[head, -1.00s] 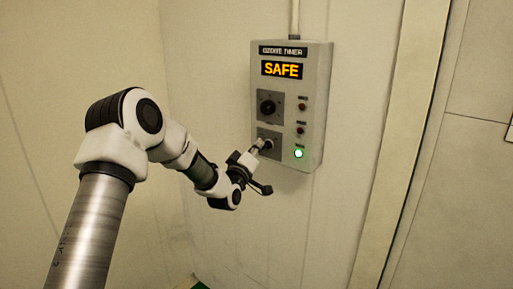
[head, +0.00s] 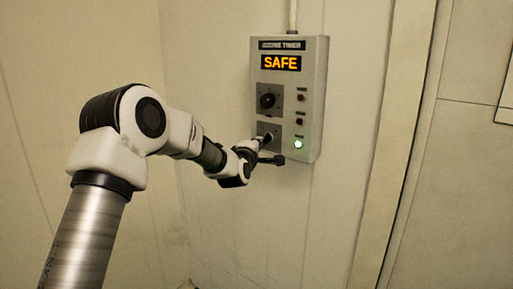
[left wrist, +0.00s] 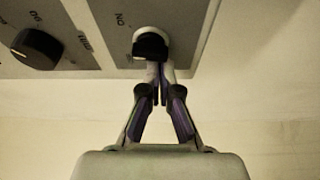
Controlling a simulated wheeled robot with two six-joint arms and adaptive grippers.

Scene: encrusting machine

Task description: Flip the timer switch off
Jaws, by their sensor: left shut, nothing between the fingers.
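The timer box (head: 313,110) is a grey panel on the wall, with an orange "SAFE" display (head: 281,63). Its timer switch (head: 268,135) sits on the lower small plate and is partly hidden by my left gripper in the head view. In the left wrist view the switch (left wrist: 150,45) is a black and white lever beside an "ON" marking. My left gripper (left wrist: 159,73) is shut and empty, with its tips right at the switch's lower edge. They look to be touching it, but contact is hard to confirm. My right gripper is out of view.
A black dial (head: 267,101) sits above the switch and shows in the left wrist view (left wrist: 37,48). Two dark red lamps (head: 301,97) and a lit green lamp (head: 298,144) line the box's right side. The wall below the box is clear.

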